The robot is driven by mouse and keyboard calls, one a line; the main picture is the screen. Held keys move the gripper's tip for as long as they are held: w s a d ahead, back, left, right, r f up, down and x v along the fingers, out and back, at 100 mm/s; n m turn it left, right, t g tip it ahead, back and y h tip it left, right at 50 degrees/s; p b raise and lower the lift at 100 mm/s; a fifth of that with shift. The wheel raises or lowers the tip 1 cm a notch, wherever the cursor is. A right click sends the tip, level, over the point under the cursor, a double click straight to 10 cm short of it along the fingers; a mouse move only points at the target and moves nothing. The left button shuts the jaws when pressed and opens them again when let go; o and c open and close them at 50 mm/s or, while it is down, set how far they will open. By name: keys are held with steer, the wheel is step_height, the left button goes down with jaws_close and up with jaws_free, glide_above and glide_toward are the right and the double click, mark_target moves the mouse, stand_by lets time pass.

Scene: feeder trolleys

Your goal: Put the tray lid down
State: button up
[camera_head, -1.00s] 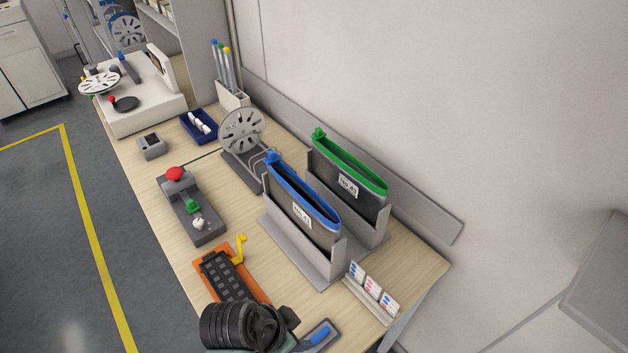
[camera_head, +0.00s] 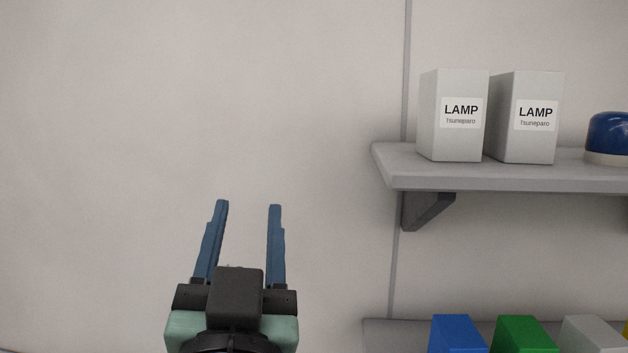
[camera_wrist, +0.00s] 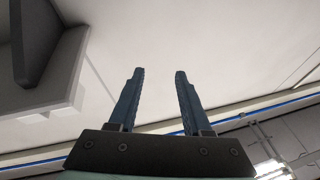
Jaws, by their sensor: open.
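My gripper (camera_head: 247,204) is open and empty in the head view, its two blue fingers pointing up in front of a bare pale wall. It also shows open in the wrist view (camera_wrist: 158,72), with nothing between the fingers. No tray or tray lid can be made out in either view now.
A grey wall shelf (camera_head: 500,178) at the right holds two white LAMP boxes (camera_head: 453,115) and a blue domed lamp (camera_head: 608,138). Below it, a lower shelf (camera_head: 378,335) carries blue, green and grey boxes. The wall left of the shelves is clear.

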steer(key=s+d+r+t+h, duration=0.2)
steer(key=s+d+r+t, duration=0.3)
steer(key=r, duration=0.7)
steer(key=s+d, duration=0.2)
steer(key=s, duration=0.1)
steer(key=shift+s+d+r+h, duration=0.15)
steer(key=shift+s+r+h, duration=0.25)
steer(key=shift+f, duration=0.1)
